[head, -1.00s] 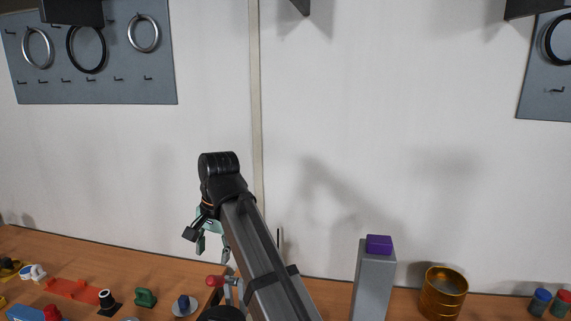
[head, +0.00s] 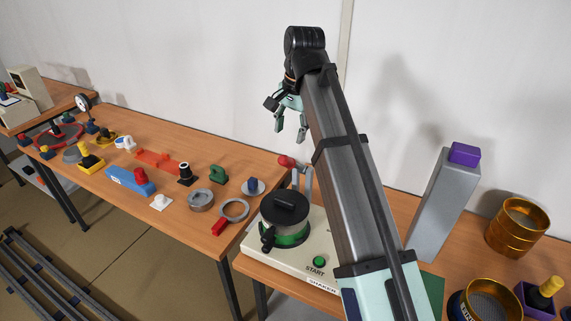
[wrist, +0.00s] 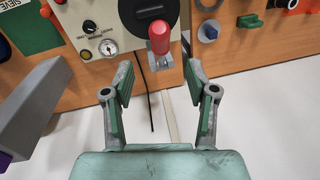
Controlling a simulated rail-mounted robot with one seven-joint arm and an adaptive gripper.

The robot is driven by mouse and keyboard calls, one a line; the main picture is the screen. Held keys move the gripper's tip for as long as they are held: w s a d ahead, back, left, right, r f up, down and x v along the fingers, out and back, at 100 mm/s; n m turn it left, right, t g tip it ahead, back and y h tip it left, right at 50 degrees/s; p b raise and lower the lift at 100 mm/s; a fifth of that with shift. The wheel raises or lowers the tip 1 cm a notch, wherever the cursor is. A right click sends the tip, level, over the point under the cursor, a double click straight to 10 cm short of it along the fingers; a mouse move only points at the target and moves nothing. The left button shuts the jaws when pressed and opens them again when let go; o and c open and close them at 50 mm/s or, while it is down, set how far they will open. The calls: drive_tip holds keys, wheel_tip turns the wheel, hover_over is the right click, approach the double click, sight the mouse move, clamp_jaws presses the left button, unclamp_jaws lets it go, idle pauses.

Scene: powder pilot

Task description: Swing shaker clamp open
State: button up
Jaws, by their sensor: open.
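The shaker (head: 289,250) is a cream box with a black-lidded round stack and a green START button. Its clamp is a grey metal bracket with a red handle (head: 287,161), upright behind the stack. In the wrist view the red handle (wrist: 159,37) stands just beyond and between my fingertips, not held. My gripper (head: 291,122) hangs above the handle in the head view. Its green-padded fingers also show in the wrist view (wrist: 158,78), apart with nothing between them. My arm hides part of the shaker's right side.
A grey column with a purple block (head: 465,153) and a gold sieve stack (head: 516,228) stand right of my arm. The left table (head: 110,180) holds several small parts, including a red-handled ring (head: 234,210). A white wall rises behind.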

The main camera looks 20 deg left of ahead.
sight(285, 161)
drive_tip(key=f, duration=0.3)
drive_tip(key=a+f+p, duration=0.1)
drive_tip(key=f, duration=0.3)
drive_tip(key=f+p, duration=0.1)
drive_tip(key=f, duration=0.3)
drive_tip(key=shift+w+a, duration=0.25)
clamp_jaws()
